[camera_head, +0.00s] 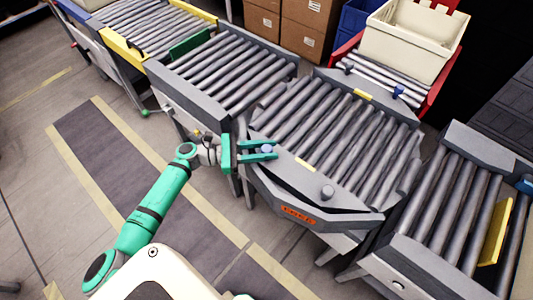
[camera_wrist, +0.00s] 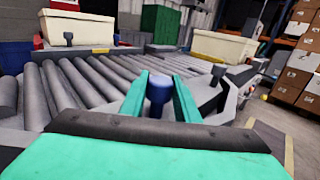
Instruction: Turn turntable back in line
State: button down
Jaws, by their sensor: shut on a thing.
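The turntable (camera_head: 345,128) is a grey roller deck in the middle of the head view. It sits rotated on its grey base, with dark gaps showing at its front edge. It has yellow marks on two edges and a grey round knob at its front. My gripper (camera_head: 262,151) is at the turntable's left front corner. Its green fingers are shut on a small blue-grey post (camera_head: 267,148). In the wrist view the post (camera_wrist: 158,90) stands between the two fingertips, with the turntable's rollers (camera_wrist: 80,85) behind it to the left.
Roller conveyors stand at the left (camera_head: 225,70) and right (camera_head: 450,210) of the turntable. A cream tote (camera_head: 412,42) is on a red-sided branch at the back right. A yellow plate (camera_head: 495,232) stands on the right conveyor. Cardboard boxes (camera_head: 308,25) are behind. Floor at the front left is clear.

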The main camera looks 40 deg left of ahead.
jog(key=shift+w+a+f, duration=0.1)
jog(key=shift+a, duration=0.1)
dwell(0.4)
jog(key=c, duration=1.4)
grip_release()
jog(key=shift+o, duration=0.2)
jog(key=shift+a, duration=0.1)
jog(key=v, duration=1)
jog(key=shift+s+a, duration=0.2)
jog(key=shift+a, duration=0.1)
